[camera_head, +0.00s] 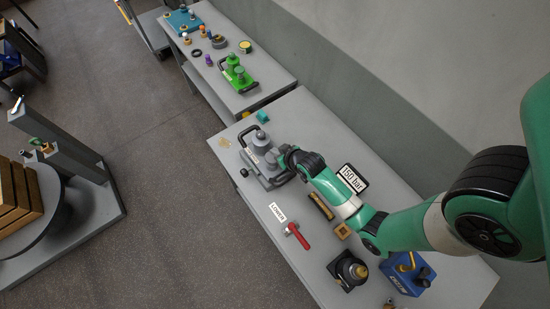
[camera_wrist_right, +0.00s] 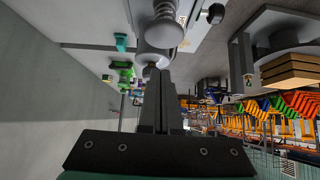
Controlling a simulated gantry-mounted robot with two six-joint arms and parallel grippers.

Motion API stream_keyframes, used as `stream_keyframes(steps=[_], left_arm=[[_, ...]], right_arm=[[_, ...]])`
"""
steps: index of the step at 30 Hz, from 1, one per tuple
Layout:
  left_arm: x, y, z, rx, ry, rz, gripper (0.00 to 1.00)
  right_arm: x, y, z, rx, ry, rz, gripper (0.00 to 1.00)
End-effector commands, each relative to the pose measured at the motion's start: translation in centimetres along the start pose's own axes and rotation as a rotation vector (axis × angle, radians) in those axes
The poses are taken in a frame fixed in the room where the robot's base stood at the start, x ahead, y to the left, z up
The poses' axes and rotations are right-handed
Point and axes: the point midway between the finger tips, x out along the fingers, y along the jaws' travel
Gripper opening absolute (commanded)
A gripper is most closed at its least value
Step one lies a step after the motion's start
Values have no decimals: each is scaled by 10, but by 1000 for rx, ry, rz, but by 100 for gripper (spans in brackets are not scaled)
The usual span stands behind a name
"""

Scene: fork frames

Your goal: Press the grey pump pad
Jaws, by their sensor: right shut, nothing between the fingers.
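The grey pump (camera_head: 268,162) stands on the near grey table, with a rounded grey top part and black handles. In the right wrist view, a pale round grey part with a coil spring (camera_wrist_right: 164,30) lies just beyond my fingertips. I cannot tell for sure which part is the pad. My right gripper (camera_head: 286,151) is shut and empty, close to the right side of the pump in the head view. It also shows in the right wrist view (camera_wrist_right: 158,75). Whether the tips touch the pump cannot be told. My left gripper is not in view.
The near table (camera_head: 322,124) also holds a "150 bar" sign (camera_head: 352,180), a red-handled tool (camera_head: 298,236), a brass block (camera_head: 342,231), a black gauge-like device (camera_head: 348,270) and a blue box (camera_head: 405,272). A teal block (camera_head: 262,116) lies behind the pump. A green pump (camera_head: 237,72) stands on the far table.

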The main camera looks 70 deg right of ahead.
Motion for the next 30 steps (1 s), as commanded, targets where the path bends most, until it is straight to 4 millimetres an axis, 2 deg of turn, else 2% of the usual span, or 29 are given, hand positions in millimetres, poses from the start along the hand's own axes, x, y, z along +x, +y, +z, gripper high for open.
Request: stream_keyframes(steps=[1,3,7,20,27,30], left_arm=[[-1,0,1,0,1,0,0],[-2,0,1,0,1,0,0],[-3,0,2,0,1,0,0],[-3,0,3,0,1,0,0],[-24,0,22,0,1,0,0],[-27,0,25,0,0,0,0]], right_arm=[[10,0,1,0,-1,0,0],[18,0,12,0,-4,0,0],[28,0,23,1,-2,0,0],[33,0,28,0,1,-1,0],[57,0,52,0,-1,-1,0],[61,0,56,0,-1,0,0]])
